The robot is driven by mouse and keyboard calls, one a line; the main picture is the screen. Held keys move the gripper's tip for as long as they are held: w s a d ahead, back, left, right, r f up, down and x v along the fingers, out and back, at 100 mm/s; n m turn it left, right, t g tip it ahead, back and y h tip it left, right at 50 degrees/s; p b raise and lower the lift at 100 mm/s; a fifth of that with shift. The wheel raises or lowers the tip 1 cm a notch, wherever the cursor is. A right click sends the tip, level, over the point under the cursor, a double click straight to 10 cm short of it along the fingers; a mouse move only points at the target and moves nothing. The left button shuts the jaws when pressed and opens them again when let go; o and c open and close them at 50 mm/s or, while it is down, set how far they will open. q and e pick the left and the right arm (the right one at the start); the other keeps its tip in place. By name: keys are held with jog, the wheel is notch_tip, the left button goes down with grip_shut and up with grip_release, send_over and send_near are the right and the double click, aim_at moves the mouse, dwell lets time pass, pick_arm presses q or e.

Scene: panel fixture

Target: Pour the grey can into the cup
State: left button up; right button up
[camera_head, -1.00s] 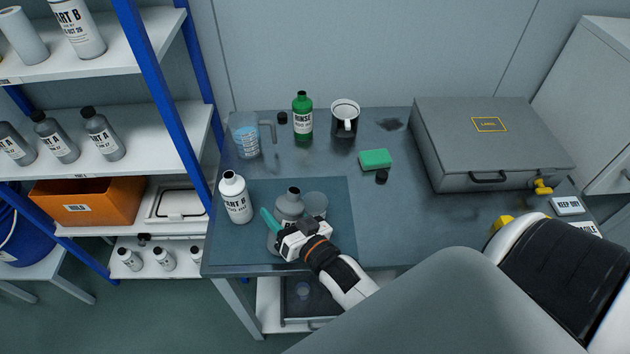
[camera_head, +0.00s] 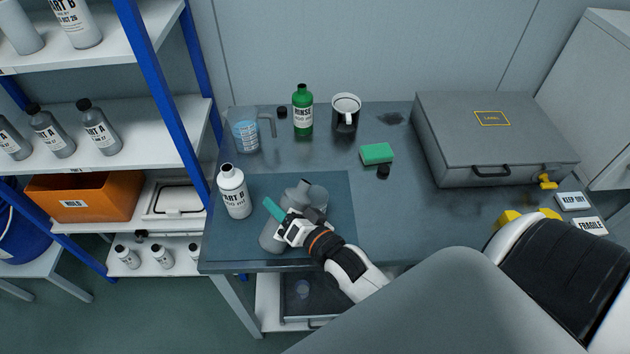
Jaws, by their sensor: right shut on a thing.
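The grey can (camera_head: 274,236) is a grey bottle with an open neck, over the dark mat at the front left of the table. My right gripper (camera_head: 283,220), with a teal finger, is shut around the can's body. My left gripper is not in view.
A white bottle (camera_head: 235,191) stands left of the can on the mat (camera_head: 340,240). Behind are a blue-marked jug (camera_head: 246,137), green bottle (camera_head: 303,112), mug (camera_head: 345,116) and green sponge (camera_head: 377,153). A grey case (camera_head: 492,140) fills the table's right. Shelving (camera_head: 160,145) stands left.

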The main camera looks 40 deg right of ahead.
jog(key=shift+s+a+f+m+b, duration=0.1)
jog(key=shift+a+f+m+b, duration=0.2)
jog(key=shift+m+b, duration=0.4)
dwell(1.0)
jog(key=shift+a+r+m+y, duration=0.2)
jog(key=shift+r+m+y, duration=0.15)
jog(key=shift+m, duration=0.45)
dwell(1.0)
jog(key=shift+a+f+m+g+y+b, duration=0.1)
jog(key=shift+m+g+y+b, duration=0.2)
jog(key=shift+m+b, duration=0.45)
dwell(1.1)
jog(key=shift+d+r+m+p, duration=0.35)
jog(key=shift+r+m+p, duration=0.6)
jog(key=shift+p, duration=0.75)
dwell(0.9)
